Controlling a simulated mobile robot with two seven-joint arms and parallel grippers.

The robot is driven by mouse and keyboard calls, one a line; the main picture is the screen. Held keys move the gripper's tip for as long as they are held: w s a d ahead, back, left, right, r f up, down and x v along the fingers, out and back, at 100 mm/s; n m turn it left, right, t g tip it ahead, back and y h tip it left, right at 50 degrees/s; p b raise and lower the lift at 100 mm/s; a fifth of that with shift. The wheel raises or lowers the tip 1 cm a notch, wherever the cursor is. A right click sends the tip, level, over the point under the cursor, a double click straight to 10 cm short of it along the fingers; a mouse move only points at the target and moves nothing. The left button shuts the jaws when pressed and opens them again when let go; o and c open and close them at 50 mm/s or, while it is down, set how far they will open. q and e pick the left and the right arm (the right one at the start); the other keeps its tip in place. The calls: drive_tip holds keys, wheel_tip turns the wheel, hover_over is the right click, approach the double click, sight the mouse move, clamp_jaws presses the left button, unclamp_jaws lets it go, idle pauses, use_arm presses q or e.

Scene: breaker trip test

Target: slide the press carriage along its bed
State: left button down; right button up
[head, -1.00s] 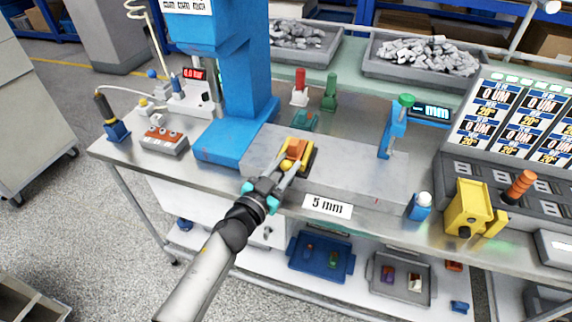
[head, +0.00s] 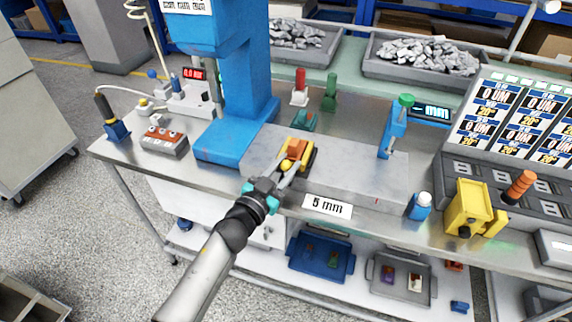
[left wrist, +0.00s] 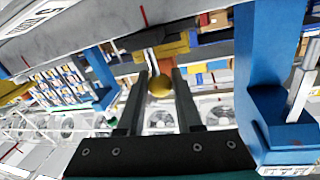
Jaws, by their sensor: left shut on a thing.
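The press carriage (head: 299,150), yellow with an orange block on top, sits on the long grey bed (head: 350,176) near its left half, right of the blue press (head: 243,130). My left gripper (head: 284,171) reaches it from the front, its fingers shut on the carriage's yellow ball knob. In the left wrist view the knob (left wrist: 160,85) shows between the two dark fingers (left wrist: 158,98). A "5 mm" label (head: 327,206) is on the bed's front, with a short red mark (head: 377,201) farther right. My right gripper is not in view.
A blue gauge stand with a green knob (head: 404,100) stands at the bed's right rear. A blue bottle (head: 420,206) and a yellow block (head: 468,207) are right of the bed. The bed top right of the carriage is clear up to the stand.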

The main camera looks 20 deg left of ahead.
use_arm(q)
drive_tip(key=a+b, duration=0.1)
drive_tip(key=a, duration=2.1)
drive_tip(key=shift+w+a, duration=0.25)
drive_tip(key=shift+w, duration=0.1)
drive_tip(key=c, duration=0.8)
unclamp_jaws()
drive_tip(key=shift+a, duration=0.15)
drive_tip(key=shift+o, duration=1.1)
drive_tip(key=shift+s, duration=0.1)
drive_tip(key=p+v, duration=0.1)
drive_tip(key=v, duration=1.4)
drive_tip(key=shift+p, duration=0.35)
